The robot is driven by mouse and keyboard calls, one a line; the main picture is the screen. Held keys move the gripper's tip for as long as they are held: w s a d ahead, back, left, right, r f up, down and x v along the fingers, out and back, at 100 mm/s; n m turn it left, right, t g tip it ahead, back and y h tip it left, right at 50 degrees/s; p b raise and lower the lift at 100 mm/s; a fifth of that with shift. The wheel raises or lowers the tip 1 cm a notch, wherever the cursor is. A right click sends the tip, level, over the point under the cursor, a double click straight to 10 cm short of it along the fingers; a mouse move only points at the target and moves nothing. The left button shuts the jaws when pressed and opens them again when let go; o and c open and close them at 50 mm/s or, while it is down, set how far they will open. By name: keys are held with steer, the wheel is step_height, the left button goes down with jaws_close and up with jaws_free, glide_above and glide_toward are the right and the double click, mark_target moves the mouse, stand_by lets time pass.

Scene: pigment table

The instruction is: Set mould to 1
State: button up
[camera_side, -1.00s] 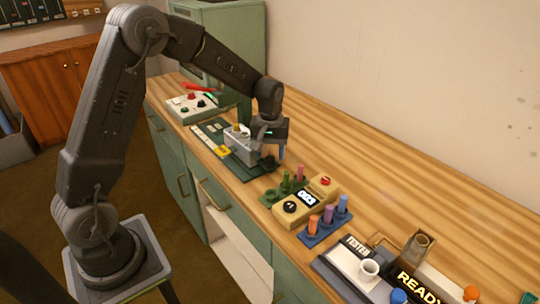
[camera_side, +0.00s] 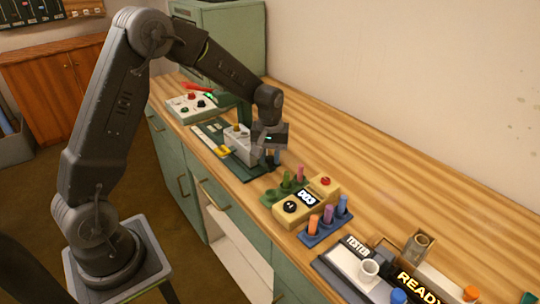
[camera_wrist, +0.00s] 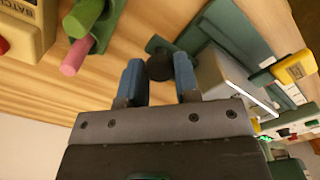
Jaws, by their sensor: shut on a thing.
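A grey mould box (camera_side: 240,147) stands on a dark green base (camera_side: 252,172), with a yellow marker (camera_side: 226,151) beside a white strip. My gripper (camera_side: 270,157) is lowered at the box's right end. In the wrist view the two blue fingers (camera_wrist: 159,80) are on either side of a round black knob (camera_wrist: 160,67) and are shut on it. The grey box shows to the right of the fingers (camera_wrist: 222,80), with the yellow marker (camera_wrist: 295,68) further right. In the side view my gripper hides the knob. I cannot read any number on the strip.
A green rack (camera_side: 270,196) with pegs and a yellow batch box (camera_side: 290,207) stand close on the right. Beyond are a blue rack (camera_side: 313,239) and the tester (camera_side: 345,262). A white control box (camera_side: 183,109) is at the back left. The table behind is clear.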

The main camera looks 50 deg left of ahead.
jaws_close()
steer(key=a, duration=0.8)
steer(key=o, duration=0.9)
jaws_free()
steer(key=shift+r, duration=0.1)
